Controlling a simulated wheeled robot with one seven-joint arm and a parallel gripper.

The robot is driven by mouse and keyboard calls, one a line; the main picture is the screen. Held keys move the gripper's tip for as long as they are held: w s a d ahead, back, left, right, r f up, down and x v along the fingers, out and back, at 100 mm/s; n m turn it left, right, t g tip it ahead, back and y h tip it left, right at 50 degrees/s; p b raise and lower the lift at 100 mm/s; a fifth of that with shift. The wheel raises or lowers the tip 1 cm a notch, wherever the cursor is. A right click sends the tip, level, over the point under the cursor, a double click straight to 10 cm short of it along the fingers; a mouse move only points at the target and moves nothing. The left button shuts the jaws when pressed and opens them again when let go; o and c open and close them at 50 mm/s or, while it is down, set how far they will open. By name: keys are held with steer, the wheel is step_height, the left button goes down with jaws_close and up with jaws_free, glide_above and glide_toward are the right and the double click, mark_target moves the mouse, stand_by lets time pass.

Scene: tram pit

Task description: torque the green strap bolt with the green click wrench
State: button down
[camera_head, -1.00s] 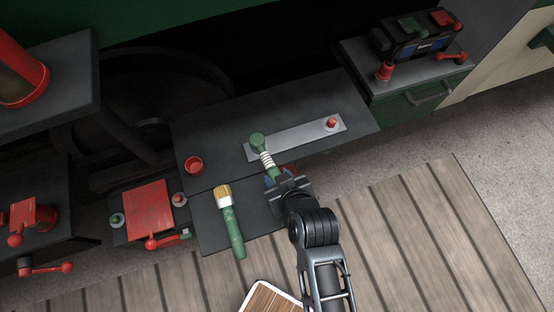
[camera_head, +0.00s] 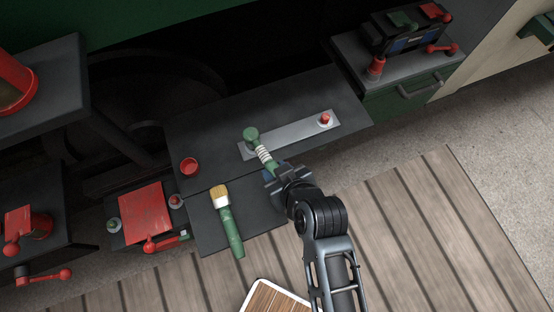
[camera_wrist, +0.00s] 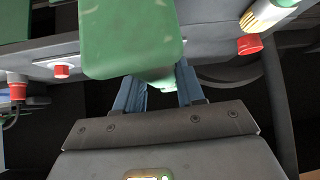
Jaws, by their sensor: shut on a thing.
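My gripper (camera_head: 274,177) is shut on the green click wrench (camera_head: 262,153), which has a green round head and a white-banded neck. In the head view the wrench head lies over the left end of the grey metal strap (camera_head: 290,135). The green strap bolt cannot be made out; the wrench head covers that end of the strap. I cannot tell whether the head touches a bolt. A red bolt (camera_head: 325,119) stands at the strap's right end. In the wrist view the green wrench handle (camera_wrist: 130,40) fills the space above and between my gripper's blue fingers (camera_wrist: 160,88).
A red cup (camera_head: 189,166) and a green-handled brush (camera_head: 228,222) sit left of the wrench. A red-topped box (camera_head: 141,212) stands farther left. A drawer cabinet (camera_head: 415,87) with a dark case (camera_head: 410,32) is at upper right.

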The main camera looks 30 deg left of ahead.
steer(key=shift+r, duration=2.3)
steer(key=shift+w, duration=0.1)
